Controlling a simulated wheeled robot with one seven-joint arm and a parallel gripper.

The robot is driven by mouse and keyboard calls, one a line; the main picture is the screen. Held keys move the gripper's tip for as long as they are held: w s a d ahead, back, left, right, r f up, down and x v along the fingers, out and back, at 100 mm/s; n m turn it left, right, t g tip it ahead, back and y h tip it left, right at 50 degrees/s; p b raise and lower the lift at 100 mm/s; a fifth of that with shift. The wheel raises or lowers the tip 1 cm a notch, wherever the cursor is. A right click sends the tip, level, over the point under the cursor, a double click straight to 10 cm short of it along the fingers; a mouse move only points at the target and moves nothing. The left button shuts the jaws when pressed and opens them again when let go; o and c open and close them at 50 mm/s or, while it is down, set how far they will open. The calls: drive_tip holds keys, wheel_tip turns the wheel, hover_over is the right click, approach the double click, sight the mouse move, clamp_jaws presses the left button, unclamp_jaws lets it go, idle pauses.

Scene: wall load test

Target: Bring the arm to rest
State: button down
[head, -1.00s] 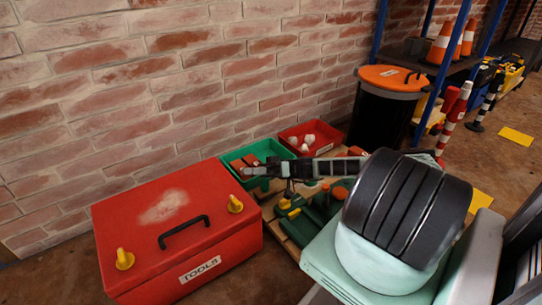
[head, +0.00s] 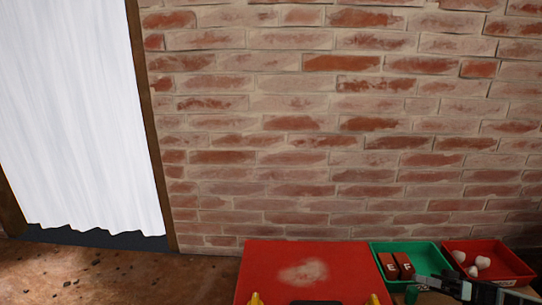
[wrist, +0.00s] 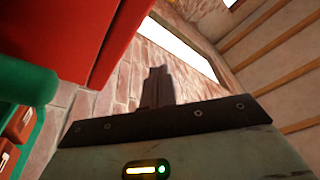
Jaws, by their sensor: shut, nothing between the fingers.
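My gripper (wrist: 157,88) shows in the wrist view with its dark fingers together and nothing between them. In the head view my gripper (head: 424,283) is at the lower right, in front of or over the green bin (head: 379,258); I cannot tell its height there. Most of my arm is cut off by the frame's edge. The wrist view also shows the green bin's rim (wrist: 28,80) at the left and a large red surface at the upper left.
A red toolbox (head: 260,265) stands left of the green bin, which holds reddish blocks (head: 404,266). A red bin (head: 515,267) with whitish lumps is at the right. A brick wall (head: 320,130) rises behind. A white curtain (head: 80,120) hangs in an opening; bare floor (head: 90,272) lies before it.

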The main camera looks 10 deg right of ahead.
drive_tip(key=a+r+g, duration=0.2)
drive_tip(key=a, duration=0.1)
drive_tip(key=w+a+r+n+g+h+p, duration=0.1)
drive_tip(key=a+r+g, duration=0.2)
drive_tip(key=a, duration=0.1)
drive_tip(key=w+a+r+g+h+p, duration=0.1)
drive_tip(key=a+r+g, duration=0.1)
drive_tip(key=a+g, duration=0.1)
drive_tip(key=shift+a+r+n, duration=0.2)
drive_tip(key=shift+n, duration=0.2)
drive_tip(key=s+a+r+n+g+h+p, duration=0.1)
drive_tip(key=s+a+r+g+h+p, duration=0.2)
drive_tip(key=a+r+h, duration=0.5)
drive_tip(key=s+a+r+g+h+p, duration=0.25)
drive_tip(key=s+a+r, duration=0.25)
drive_tip(key=a, duration=0.6)
drive_tip(key=s+a+r+m+t+h+p, duration=0.1)
drive_tip(key=s+a+r+t+h+p, duration=0.2)
drive_tip(key=s+r, duration=0.6)
drive_tip(key=s+a+r+t+h+p, duration=0.2)
drive_tip(key=s+a+r+t+h, duration=0.15)
drive_tip(key=s+r, duration=0.5)
wheel_tip(320, 180, up, 38)
drive_tip(key=p, duration=3.8)
drive_tip(key=shift+s, duration=0.2)
drive_tip(key=shift+f, duration=0.15)
